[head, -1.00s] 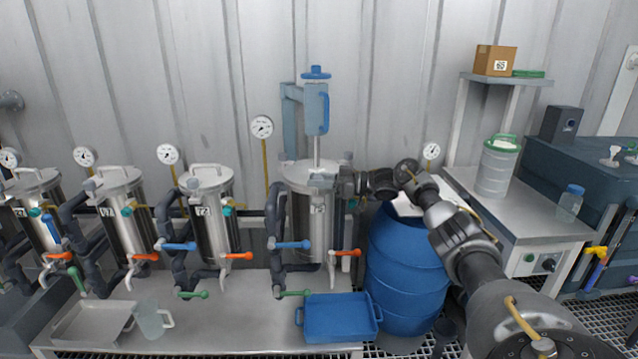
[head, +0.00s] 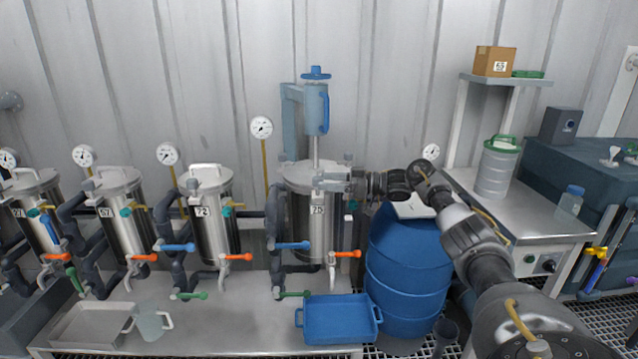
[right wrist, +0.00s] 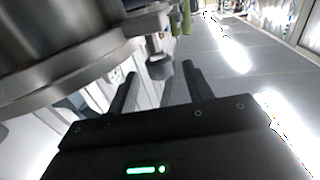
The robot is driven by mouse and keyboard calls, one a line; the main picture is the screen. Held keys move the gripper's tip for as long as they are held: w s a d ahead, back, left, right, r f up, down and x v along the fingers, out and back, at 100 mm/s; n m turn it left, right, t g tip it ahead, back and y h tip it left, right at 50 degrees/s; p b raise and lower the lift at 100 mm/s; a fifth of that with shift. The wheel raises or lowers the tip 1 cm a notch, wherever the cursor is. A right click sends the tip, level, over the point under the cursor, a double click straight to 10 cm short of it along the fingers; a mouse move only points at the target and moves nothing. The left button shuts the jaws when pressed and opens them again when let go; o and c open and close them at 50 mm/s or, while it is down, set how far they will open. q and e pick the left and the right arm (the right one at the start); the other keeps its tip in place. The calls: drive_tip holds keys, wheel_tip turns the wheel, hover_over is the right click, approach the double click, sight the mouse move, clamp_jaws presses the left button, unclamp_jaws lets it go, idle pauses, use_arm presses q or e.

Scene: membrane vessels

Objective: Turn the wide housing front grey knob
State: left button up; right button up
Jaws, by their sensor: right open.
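The wide housing (head: 300,222) is the broad steel vessel labelled 75, with a blue column unit above its lid. My right gripper (head: 320,181) is at the front of its lid, coming in from the right. It covers the front of the rim, so I cannot make out the front grey knob in the head view. In the right wrist view a dark grey knob (right wrist: 159,68) hangs at the vessel's rim, between and just beyond the open fingertips of my right gripper (right wrist: 160,80). I cannot tell whether a finger touches it. My left gripper is not in view.
Narrower vessels (head: 212,215) stand to the left. Blue (head: 292,245) and orange (head: 347,254) valve handles stick out below the wide housing. A blue tray (head: 338,318) lies on the bench. A blue barrel (head: 405,275) stands on the right, under my right arm.

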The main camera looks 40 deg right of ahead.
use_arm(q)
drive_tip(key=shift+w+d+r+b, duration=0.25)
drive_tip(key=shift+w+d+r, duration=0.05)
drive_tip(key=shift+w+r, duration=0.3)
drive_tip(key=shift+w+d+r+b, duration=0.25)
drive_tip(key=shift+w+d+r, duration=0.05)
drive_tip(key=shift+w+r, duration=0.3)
use_arm(e)
drive_tip(key=v, duration=0.7)
drive_tip(key=shift+s+d, duration=0.1)
